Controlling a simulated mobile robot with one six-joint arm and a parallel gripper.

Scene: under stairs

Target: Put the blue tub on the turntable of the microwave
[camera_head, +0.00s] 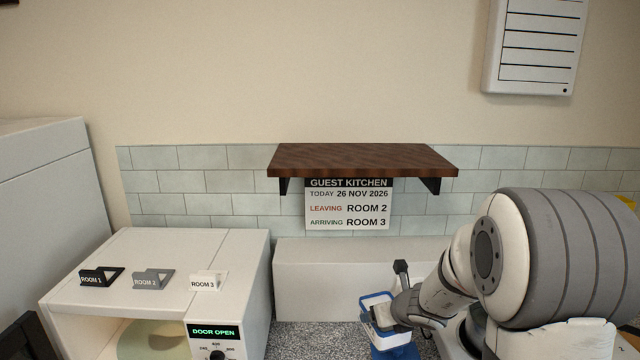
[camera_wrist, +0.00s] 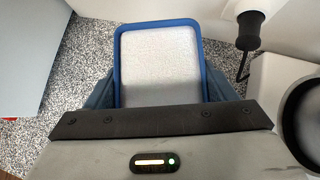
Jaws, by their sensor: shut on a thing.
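The blue tub (camera_head: 364,316) has a blue rim and a white top or inside. My gripper (camera_head: 388,314) is shut on it above the speckled counter, right of the microwave. In the wrist view the tub (camera_wrist: 158,24) sits between the fingers of my gripper (camera_wrist: 160,92), its lower part hidden by the gripper body. The white microwave (camera_head: 170,258) stands at the lower left with its front open, and its display reads DOOR OPEN. Its pale green turntable (camera_head: 150,345) shows partly inside, cut off by the picture's lower edge. The visible part of the turntable is bare.
Tags for ROOM 1 (camera_head: 98,278), ROOM 2 (camera_head: 152,281) and ROOM 3 (camera_head: 207,283) stand on the microwave. A wooden shelf (camera_head: 362,158) juts out above a notice (camera_head: 347,205) reading leaving ROOM 2, arriving ROOM 3. A white box-like ledge (camera_head: 320,278) runs along the wall.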

